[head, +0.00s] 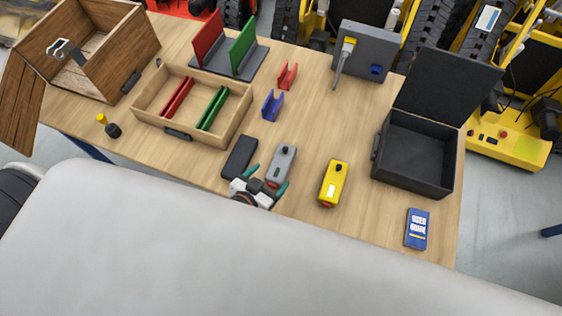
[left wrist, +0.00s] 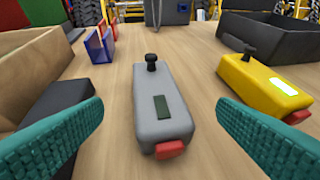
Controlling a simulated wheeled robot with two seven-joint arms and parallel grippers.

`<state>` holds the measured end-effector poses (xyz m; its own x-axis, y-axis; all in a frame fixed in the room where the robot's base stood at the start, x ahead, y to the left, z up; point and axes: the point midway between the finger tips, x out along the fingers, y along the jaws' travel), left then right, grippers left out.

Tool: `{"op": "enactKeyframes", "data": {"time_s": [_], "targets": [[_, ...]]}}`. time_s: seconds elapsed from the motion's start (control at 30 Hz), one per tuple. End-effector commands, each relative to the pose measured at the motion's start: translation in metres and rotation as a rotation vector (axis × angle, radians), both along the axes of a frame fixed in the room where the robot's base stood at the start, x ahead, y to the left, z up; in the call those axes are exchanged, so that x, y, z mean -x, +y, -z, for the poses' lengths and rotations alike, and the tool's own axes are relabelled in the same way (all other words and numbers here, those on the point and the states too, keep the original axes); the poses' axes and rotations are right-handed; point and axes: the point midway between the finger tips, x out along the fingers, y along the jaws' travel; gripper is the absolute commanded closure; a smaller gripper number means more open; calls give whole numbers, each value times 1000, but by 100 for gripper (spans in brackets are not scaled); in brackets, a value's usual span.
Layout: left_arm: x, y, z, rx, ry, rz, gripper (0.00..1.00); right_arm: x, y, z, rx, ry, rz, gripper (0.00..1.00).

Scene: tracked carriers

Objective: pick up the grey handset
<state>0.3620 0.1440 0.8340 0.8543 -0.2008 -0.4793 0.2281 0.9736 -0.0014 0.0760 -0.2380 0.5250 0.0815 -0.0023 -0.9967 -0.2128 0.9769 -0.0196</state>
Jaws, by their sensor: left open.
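The grey handset (head: 282,165) lies on the wooden table, with a black knob on its far end and a red part on its near end. In the left wrist view the grey handset (left wrist: 158,105) lies ahead, centred between the two teal fingers. My left gripper (head: 267,182) is open at the handset's near end, with nothing between its fingertips that I can see held. In the left wrist view the left gripper (left wrist: 158,130) shows its fingers wide apart, one on each side. My right gripper is not in view.
A black block (head: 239,157) lies close on the left of the handset. A yellow handset (head: 333,183) lies to the right. A wooden tray (head: 240,122), blue holder (head: 272,105), open black case (head: 412,160) and blue device (head: 417,229) also sit on the table.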

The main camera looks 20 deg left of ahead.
Motion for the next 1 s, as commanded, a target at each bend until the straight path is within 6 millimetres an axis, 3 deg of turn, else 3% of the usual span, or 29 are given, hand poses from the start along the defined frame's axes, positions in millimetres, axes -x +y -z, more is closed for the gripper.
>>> {"op": "enactKeyframes", "data": {"time_s": [0.43,0.73,0.77,1.0], "targets": [[-45,-7,21,1,-1,1,19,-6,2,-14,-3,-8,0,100],[-50,-8,25,0,0,1,19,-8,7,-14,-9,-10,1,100],[-50,-8,25,0,0,1,20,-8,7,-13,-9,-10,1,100],[-49,-7,25,0,0,1,60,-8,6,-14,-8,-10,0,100]]}}
